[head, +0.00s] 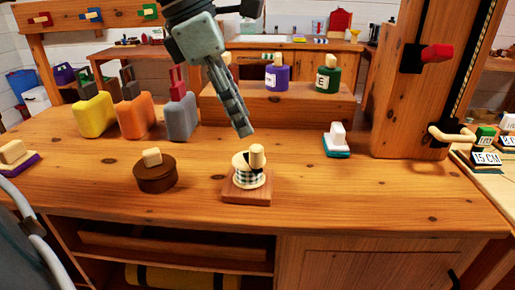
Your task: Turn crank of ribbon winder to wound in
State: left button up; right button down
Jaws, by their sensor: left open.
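The ribbon winder (246,191) stands near the front edge of the wooden workbench, in the middle of the head view. It has a square wooden base, a round spool with black-and-white checked ribbon, and a pale top with an upright wooden crank knob (257,156). My left gripper (243,131) reaches down from the top of the view. Its fingertips are just above and slightly left of the knob, apart from it as far as I can see. It is open, seen side-on with its fingers overlapping, and nothing shows between them. My right gripper is out of view.
A round brown box (155,178) with a wooden knob stands left of the winder. Yellow, orange and grey (181,118) holders stand behind it. A white and teal block (337,141) and a wooden post (412,110) are at the right.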

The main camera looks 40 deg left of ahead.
aim_at(256, 147)
pick_arm(q)
jog(key=shift+n, duration=0.4)
jog(key=x, duration=0.8)
jog(key=shift+c, duration=0.5)
grip_shut()
